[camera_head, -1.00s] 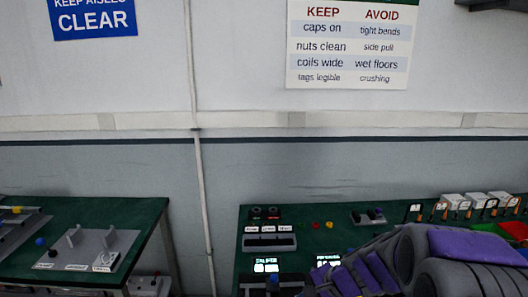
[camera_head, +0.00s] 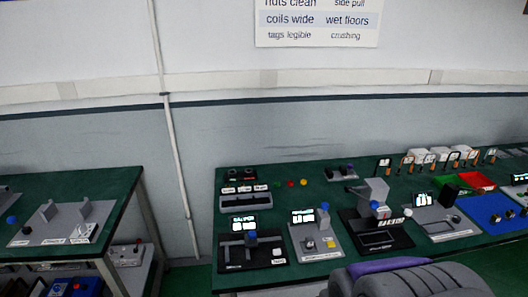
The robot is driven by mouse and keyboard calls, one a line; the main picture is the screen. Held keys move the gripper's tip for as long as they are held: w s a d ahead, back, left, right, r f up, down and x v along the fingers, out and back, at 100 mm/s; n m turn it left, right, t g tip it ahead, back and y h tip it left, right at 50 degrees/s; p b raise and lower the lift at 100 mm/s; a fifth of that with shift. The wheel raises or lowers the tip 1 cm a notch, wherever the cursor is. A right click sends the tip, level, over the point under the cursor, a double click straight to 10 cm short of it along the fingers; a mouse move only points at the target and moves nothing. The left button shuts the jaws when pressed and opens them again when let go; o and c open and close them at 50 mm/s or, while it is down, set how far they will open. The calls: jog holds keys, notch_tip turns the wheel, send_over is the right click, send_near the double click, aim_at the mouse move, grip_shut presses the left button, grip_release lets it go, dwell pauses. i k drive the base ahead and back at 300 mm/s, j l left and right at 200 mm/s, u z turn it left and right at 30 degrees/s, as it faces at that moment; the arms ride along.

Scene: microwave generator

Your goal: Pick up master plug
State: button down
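I cannot tell which thing is the master plug; the labels are too small to read surely. Candidates stand on the right green bench (camera_head: 290,262). A black fixture (camera_head: 250,254) with a lit display holds a blue-topped part. A grey plate (camera_head: 318,243) with a display carries a blue knob and small metal parts. A black stand with a grey block (camera_head: 374,190) has a blue knob and a white round end beside it. My gripper is not in view; only a grey and purple part of my arm shows at the bottom right.
A left green bench (camera_head: 100,190) holds a grey plate with upright parts. A floor gap and a wall pipe (camera_head: 176,160) separate the benches. Small padlock-like items (camera_head: 408,160), a red tray (camera_head: 476,180) and a blue mat (camera_head: 490,208) lie at the right bench's far end.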

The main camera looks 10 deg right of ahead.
aim_at(309, 242)
jog(key=i+j, duration=0.1)
jog(key=j, duration=0.3)
jog(key=j+z, duration=0.75)
jog(key=j, duration=0.3)
jog(key=z, duration=0.9)
